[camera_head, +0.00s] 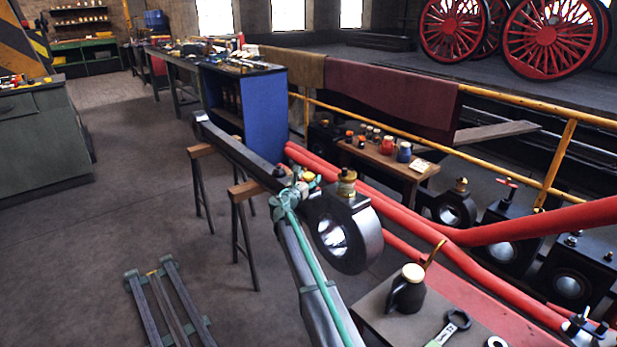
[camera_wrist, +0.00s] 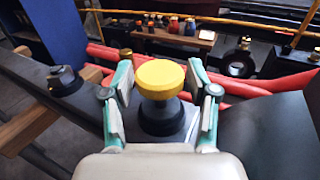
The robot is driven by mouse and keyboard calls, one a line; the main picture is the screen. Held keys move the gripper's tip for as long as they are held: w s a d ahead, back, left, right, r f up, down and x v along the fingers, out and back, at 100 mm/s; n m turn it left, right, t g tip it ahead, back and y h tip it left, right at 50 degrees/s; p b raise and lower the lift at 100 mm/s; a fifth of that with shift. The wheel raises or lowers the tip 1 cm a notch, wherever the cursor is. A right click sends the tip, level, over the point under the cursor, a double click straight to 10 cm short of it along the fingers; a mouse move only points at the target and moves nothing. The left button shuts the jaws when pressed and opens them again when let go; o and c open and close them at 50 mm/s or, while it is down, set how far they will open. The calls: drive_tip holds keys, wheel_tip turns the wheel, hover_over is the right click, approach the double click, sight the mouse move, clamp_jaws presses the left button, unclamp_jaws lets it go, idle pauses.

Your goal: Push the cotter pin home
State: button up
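A yellow-topped round piece on a black base (camera_wrist: 160,80) stands upright on the dark rod. It may be the cotter pin's head, but I cannot tell. In the head view it is small and partly hidden by my gripper (camera_head: 294,190). The rod (camera_head: 240,152) runs to a big round eye (camera_head: 345,236) with a brass cup (camera_head: 346,184) on top. In the wrist view my gripper (camera_wrist: 161,92) is open. Its teal fingers stand either side of the yellow top, with a visible gap on each side. A black knob (camera_wrist: 65,80) sits on the rod to the left.
Wooden trestles (camera_head: 240,192) stand under the rod. Red rods (camera_head: 420,228) pass close on the right. A bench at lower right holds a black oil can (camera_head: 405,290) and a spanner (camera_head: 450,328). A small table (camera_head: 395,165) with jars stands behind.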

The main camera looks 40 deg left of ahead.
drive_tip(key=shift+o, duration=0.3)
drive_tip(key=shift+s+r, duration=0.15)
drive_tip(key=shift+r, duration=0.05)
drive_tip(key=v, duration=1.1)
drive_tip(key=shift+s+d, duration=0.2)
drive_tip(key=shift+s, duration=0.15)
